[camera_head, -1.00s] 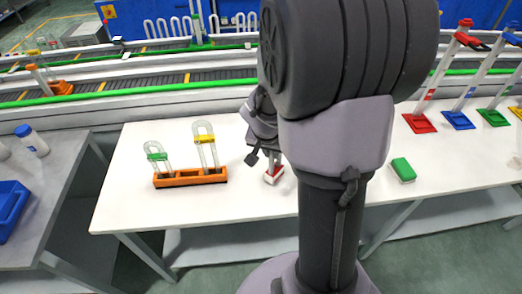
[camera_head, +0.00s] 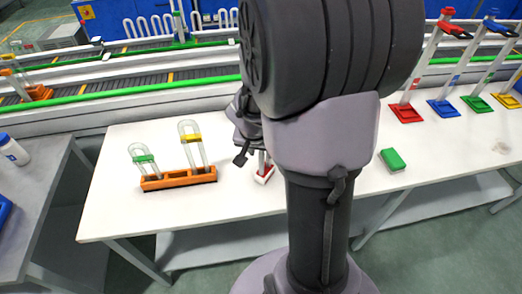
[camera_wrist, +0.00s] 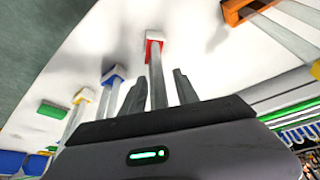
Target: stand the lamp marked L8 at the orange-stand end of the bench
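The orange stand (camera_head: 180,180) sits on the left part of the white bench (camera_head: 125,215), holding one lamp with a green band (camera_head: 144,159) and one with a yellow band (camera_head: 192,138). A red-and-white lamp base (camera_head: 264,174) stands right of it, partly behind my arm. In the wrist view, upright lamps have red (camera_wrist: 153,36), blue (camera_wrist: 115,72) and yellow (camera_wrist: 82,96) colouring at their bases. My gripper (camera_wrist: 161,75) is open, its fingers either side of the red lamp's stem with gaps visible. I can read no L8 mark on any lamp.
Red (camera_head: 406,113), blue (camera_head: 445,108), green and yellow stands line the bench's right back. A green block (camera_head: 393,160) lies nearer. The conveyor (camera_head: 130,84) runs behind. Bare bench top lies around the orange stand. My arm hides the middle.

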